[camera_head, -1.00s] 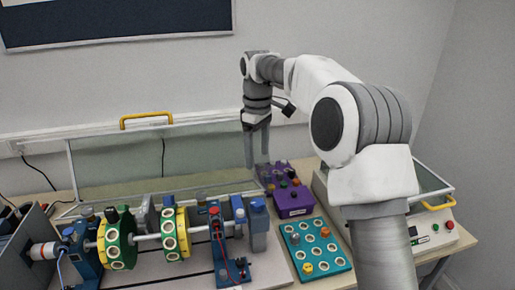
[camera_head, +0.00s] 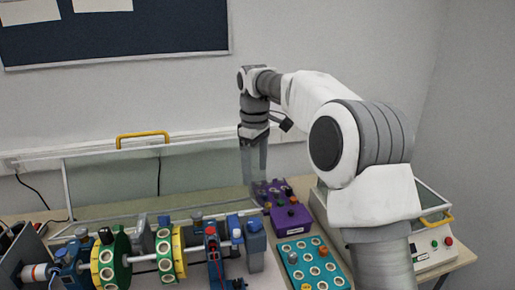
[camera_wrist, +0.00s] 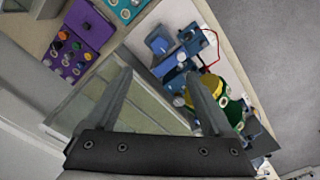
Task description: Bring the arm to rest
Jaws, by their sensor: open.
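My gripper (camera_head: 254,178) hangs fingers-down from my raised, bent arm in the head view, just left of the purple box (camera_head: 287,211) and above the back of the bench. In the wrist view my gripper (camera_wrist: 165,92) shows two separate fingers with nothing between them. Below it lie the clear guard panel (camera_wrist: 150,100) and part of the vibration rig (camera_wrist: 190,45). The purple box (camera_wrist: 85,30) is at the upper left there. Whether the fingertips touch anything is not clear, but they look free.
The rig's green and yellow discs (camera_head: 110,262) stand on a shaft at the left. A teal tray (camera_head: 315,268) with holes lies right of it. A control box (camera_head: 432,240) with a lid is at the right. The clear guard (camera_head: 150,180) with a yellow handle (camera_head: 143,138) stands behind.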

